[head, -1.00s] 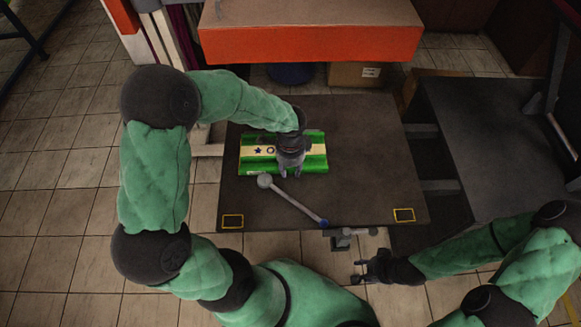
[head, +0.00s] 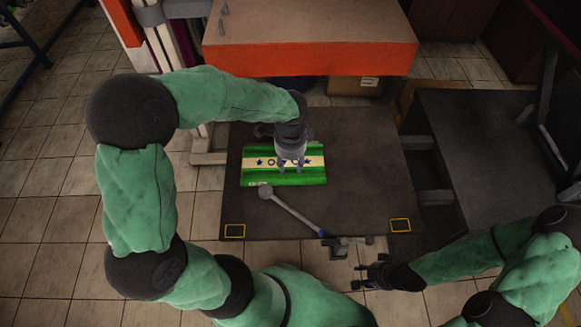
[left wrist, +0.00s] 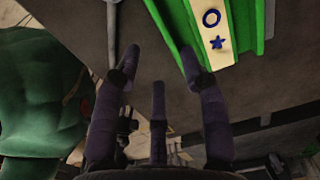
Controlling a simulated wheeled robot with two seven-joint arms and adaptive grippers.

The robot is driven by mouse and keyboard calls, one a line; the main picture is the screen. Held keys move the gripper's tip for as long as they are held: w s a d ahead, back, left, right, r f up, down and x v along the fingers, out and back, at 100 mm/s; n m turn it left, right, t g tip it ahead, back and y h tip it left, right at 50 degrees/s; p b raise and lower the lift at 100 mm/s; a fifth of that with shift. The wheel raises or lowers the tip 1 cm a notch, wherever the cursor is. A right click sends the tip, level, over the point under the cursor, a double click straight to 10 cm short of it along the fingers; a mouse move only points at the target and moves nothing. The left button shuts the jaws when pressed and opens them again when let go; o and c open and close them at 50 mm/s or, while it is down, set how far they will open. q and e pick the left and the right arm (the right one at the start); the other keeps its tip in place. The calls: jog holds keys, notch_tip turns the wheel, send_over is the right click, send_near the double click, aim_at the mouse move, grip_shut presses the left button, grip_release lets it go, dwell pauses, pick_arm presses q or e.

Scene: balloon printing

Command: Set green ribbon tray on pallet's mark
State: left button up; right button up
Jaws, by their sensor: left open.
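The green tray (head: 258,179) has a cream band with blue stars and rings. It lies flat on the dark table top in the head view, left of its middle. My left gripper (head: 293,169) is open over the tray in the head view, hiding part of the band. In the left wrist view the tray (left wrist: 236,20) shows at the upper right, beside the spread fingers (left wrist: 162,58), not between them. Two yellow-outlined marks, a left one (head: 235,230) and a right one (head: 400,225), are at the table's front corners. My right gripper (head: 359,277) is open and empty in front of the table.
A grey rod (head: 293,211) with a round end lies in front of the tray. An orange-edged box or bench (head: 310,57) stands behind the dark table (head: 375,175). Another dark table (head: 490,150) is on the right. The table's right half is clear.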

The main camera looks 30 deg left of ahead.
pick_arm(q)
jog(key=shift+r, duration=1)
